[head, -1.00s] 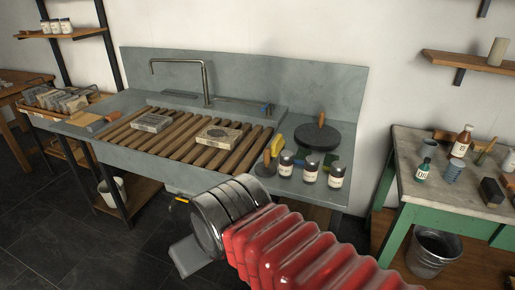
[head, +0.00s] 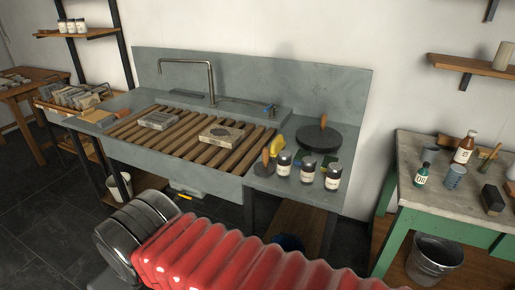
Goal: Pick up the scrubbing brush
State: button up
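I cannot single out the scrubbing brush for certain. A small brown and tan item (head: 106,121), possibly the brush, lies on the left ledge of the grey sink (head: 215,182); it is too small to identify. My red-sleeved arm crosses the bottom of the head view, with its metal wrist in front of the sink and lower than its top. Only a pale grey edge of my gripper (head: 102,283) shows at the bottom left; its fingers are hidden or out of frame.
Wooden slats (head: 190,137) over the sink carry two stone blocks. Several jars (head: 307,170), a yellow item (head: 276,146) and a dark round disc (head: 318,138) with an upright handle stand at the right. A green-legged table (head: 425,200) holds bottles. A metal bucket (head: 434,257) stands below it.

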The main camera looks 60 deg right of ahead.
aim_at(279, 143)
jog(key=u, duration=0.2)
jog(key=i, duration=1.5)
jog(key=z, duration=2.4)
